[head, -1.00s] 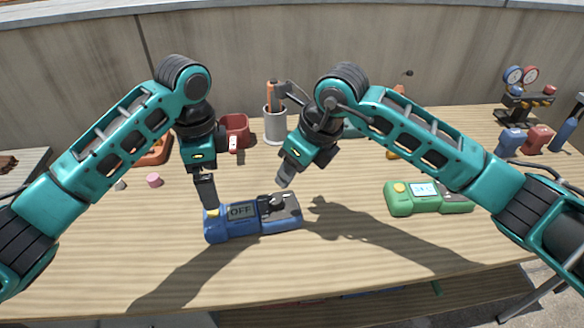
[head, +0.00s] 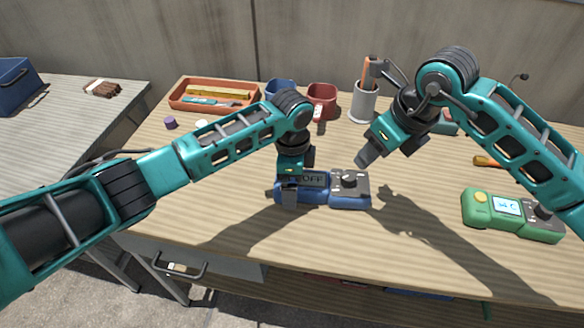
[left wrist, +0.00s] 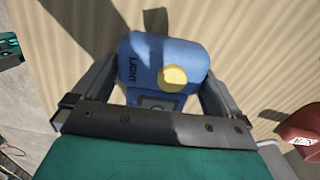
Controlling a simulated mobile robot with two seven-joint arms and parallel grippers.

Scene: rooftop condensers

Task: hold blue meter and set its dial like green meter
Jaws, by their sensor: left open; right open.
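The blue meter (head: 320,201) lies on the wooden table with its screen reading OFF and a dark dial (head: 349,180) on its right part. My left gripper (head: 297,195) is at the meter's left end. In the left wrist view the open fingers stand on either side of the blue body (left wrist: 150,55), with its yellow button (left wrist: 173,78) between them. My right gripper (head: 366,160) is open and empty, above and just behind the dial. The green meter (head: 512,217) lies at the right; its screen is lit, but the text is too small to read. Its dial (head: 545,210) is on its right part.
An orange tray (head: 178,99) with tools, a red bin (head: 322,95) and a grey cup (head: 363,105) stand at the back. A second table (head: 60,125) is at the left. The front of the wooden table is largely clear.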

